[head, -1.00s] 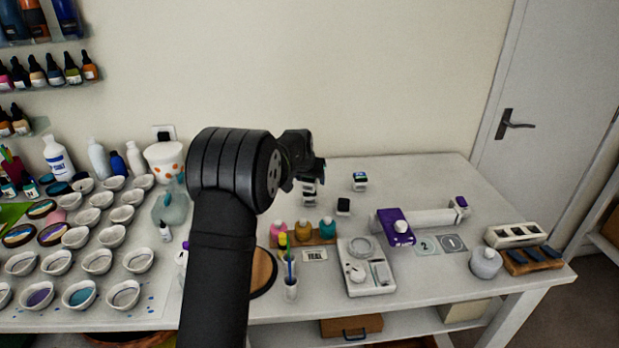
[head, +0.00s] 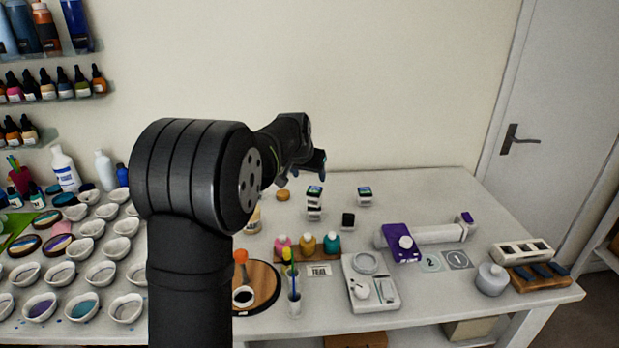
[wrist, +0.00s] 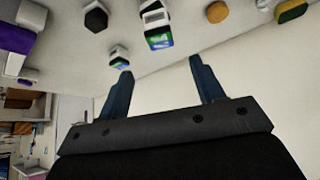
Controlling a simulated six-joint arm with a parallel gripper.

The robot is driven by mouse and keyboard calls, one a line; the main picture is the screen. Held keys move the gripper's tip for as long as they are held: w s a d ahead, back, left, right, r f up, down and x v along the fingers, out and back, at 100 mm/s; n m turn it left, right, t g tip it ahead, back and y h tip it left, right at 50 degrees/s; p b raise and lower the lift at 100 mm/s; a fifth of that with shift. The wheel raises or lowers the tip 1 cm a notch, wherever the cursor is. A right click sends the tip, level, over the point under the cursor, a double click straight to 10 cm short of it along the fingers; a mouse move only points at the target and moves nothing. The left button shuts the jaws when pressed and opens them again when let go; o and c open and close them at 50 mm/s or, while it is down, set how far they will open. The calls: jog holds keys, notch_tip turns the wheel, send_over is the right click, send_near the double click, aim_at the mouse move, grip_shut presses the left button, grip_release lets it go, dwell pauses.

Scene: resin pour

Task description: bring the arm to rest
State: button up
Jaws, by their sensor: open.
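My gripper (head: 318,168) is raised above the back of the white table, near the wall, with my arm crossing the left middle of the head view. In the wrist view its two blue-grey fingers (wrist: 161,88) stand well apart with nothing between them. Several small dark-topped jars stand on the table beyond the fingertips, among them a stacked pair (head: 314,203) just below the gripper in the head view. The gripper touches none of them.
White cups (head: 100,272) crowd the left of the table (head: 420,320). A scale (head: 370,285), a purple-ended device (head: 400,243), colored bottles (head: 307,243) and a round wooden board (head: 262,285) stand in the middle and right. Bottle shelves hang at upper left.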

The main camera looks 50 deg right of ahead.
aim_at(315, 189)
jog(key=shift+f, duration=0.1)
jog(key=x, duration=1.2)
jog(key=shift+f, duration=0.25)
jog(key=shift+d+r, duration=0.1)
jog(key=shift+r, duration=1.4)
